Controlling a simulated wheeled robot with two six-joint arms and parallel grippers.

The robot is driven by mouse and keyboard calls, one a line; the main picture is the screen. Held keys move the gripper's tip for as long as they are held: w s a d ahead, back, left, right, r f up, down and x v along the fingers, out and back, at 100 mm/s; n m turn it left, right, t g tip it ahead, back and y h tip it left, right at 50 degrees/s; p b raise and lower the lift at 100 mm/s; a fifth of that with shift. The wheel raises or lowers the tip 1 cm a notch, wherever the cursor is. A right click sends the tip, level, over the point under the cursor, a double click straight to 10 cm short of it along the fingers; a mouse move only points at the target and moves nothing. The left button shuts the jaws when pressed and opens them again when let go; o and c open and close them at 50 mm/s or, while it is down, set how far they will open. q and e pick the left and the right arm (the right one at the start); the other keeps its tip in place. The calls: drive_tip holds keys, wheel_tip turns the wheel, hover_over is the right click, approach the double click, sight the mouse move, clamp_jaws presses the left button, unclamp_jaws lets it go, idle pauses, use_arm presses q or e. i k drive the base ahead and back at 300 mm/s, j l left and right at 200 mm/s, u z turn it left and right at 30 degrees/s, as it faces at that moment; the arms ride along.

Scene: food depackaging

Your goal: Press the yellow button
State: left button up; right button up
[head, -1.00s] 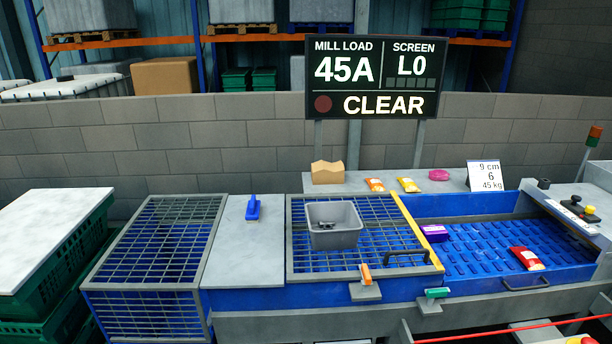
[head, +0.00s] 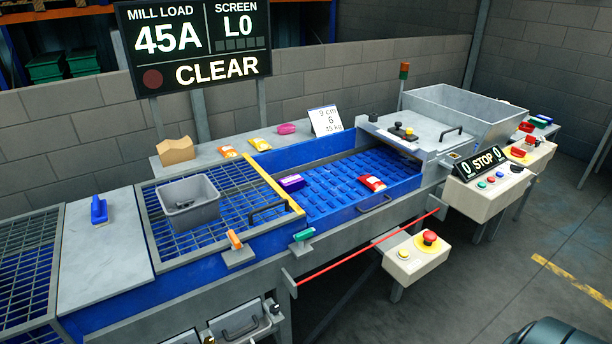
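A small yellow button (head: 404,254) sits on the left part of a cream control box (head: 416,258) on a stand at the machine's front right. A red mushroom button (head: 429,238) on a yellow base sits beside it on the same box. Neither of my grippers shows in the head view, so nothing of mine is seen touching the button.
A red cord (head: 365,249) runs along the machine front, left of the control box. A larger console (head: 485,195) with small buttons stands behind it, under a STOP display (head: 485,161). A grey bin (head: 188,203) sits on the left grate.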

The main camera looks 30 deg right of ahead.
sight(403, 254)
drive_tip(key=z, duration=1.8)
